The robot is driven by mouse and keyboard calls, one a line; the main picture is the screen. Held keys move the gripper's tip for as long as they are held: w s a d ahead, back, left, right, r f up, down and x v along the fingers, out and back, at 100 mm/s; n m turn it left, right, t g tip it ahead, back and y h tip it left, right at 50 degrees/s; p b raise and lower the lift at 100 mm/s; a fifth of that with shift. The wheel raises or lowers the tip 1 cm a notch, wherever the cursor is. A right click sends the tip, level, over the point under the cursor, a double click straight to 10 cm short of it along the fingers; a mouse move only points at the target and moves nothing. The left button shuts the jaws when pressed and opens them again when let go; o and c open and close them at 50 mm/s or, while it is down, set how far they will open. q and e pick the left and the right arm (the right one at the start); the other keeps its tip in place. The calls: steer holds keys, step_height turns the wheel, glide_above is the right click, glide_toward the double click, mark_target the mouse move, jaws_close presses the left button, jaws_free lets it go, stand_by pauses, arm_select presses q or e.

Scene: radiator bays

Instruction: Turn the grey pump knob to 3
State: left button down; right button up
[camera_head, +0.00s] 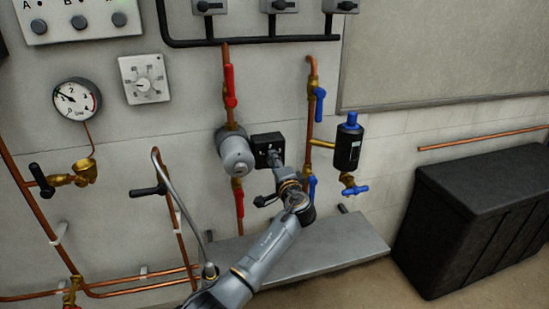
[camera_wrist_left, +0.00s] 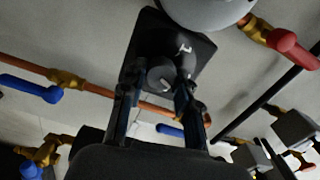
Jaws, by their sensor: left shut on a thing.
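The pump has a round grey body (camera_head: 236,153) on a vertical copper pipe. A black control box (camera_head: 262,141) sits at its right side; it also shows in the wrist view (camera_wrist_left: 203,47). The grey pump knob (camera_wrist_left: 160,77) is on the box face, between my fingers. My left gripper (camera_head: 277,163) reaches up to the box and is shut on the knob; its two dark fingers show in the wrist view (camera_wrist_left: 158,92). White marks show on the box, but the knob's setting cannot be read. My right gripper is not in view.
Red valve handles (camera_head: 230,86) are above and below the pump. Blue valve handles (camera_head: 319,104) and a black cylinder with a blue cap (camera_head: 347,148) are at the right. A grey ledge (camera_head: 335,248) runs below; a dark bin (camera_head: 470,215) stands at the right.

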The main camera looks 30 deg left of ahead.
arm_select(q)
steer(key=shift+f+m+p, duration=0.15)
steer(key=shift+m+p, duration=2.1)
steer(key=shift+m, duration=1.45)
steer(key=c, duration=1)
jaws_free()
steer(key=shift+d, duration=0.1)
steer(key=v, duration=1.2)
